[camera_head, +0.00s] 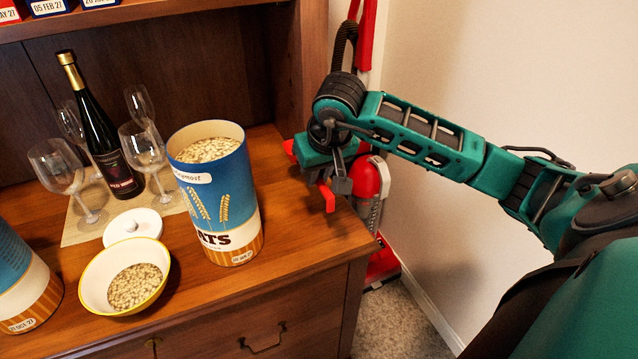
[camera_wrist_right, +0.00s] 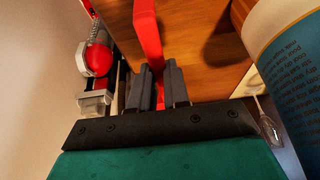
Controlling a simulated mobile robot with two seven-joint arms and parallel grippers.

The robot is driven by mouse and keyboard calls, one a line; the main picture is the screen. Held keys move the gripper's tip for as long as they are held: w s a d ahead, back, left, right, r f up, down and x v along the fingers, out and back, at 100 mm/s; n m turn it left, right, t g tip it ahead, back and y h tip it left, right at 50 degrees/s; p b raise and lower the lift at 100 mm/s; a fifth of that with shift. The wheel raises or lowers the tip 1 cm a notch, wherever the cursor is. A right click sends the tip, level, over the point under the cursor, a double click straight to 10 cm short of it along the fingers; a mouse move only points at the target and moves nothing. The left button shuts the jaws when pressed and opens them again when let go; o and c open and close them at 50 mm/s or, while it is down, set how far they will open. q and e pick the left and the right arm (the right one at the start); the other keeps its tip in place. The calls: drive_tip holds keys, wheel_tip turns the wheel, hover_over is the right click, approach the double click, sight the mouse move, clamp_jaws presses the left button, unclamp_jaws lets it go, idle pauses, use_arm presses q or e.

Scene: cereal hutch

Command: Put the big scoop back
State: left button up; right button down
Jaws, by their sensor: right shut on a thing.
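My right gripper (camera_head: 338,178) is above the right end of the wooden hutch counter, right of the open oats canister (camera_head: 228,205). It is shut on a long, narrow red piece, which I take to be the big scoop's handle (camera_head: 328,198). In the right wrist view the red handle (camera_wrist_right: 147,32) runs between the fingers (camera_wrist_right: 158,75) and out of the top of the frame. The scoop's bowl cannot be made out. The canister is blue, upright and filled with oats near its rim. My left gripper is not in view.
A yellow-rimmed bowl (camera_head: 90,290) of oats and a white lid (camera_head: 133,222) are left of the canister. Wine glasses (camera_head: 143,150) and a dark bottle (camera_head: 105,140) stand behind. Another canister (camera_head: 22,285) is at far left.

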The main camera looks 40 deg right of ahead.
drive_tip(key=shift+f+b, duration=0.35)
drive_tip(key=shift+f, duration=0.2)
wheel_tip(320, 180, down, 4)
drive_tip(key=b, duration=0.2)
drive_tip(key=shift+b, duration=0.3)
drive_tip(key=shift+f+b, duration=0.4)
drive_tip(key=shift+f, duration=0.1)
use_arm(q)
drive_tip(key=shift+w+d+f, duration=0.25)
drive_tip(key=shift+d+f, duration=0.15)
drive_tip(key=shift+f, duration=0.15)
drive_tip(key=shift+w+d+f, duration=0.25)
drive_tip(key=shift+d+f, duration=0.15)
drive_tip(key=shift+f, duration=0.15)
use_arm(e)
drive_tip(key=shift+f, duration=0.35)
use_arm(q)
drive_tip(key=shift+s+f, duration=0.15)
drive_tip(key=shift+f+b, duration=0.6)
drive_tip(key=shift+b, duration=0.15)
use_arm(e)
drive_tip(key=shift+f, duration=0.6)
drive_tip(key=c, duration=1)
unclamp_jaws()
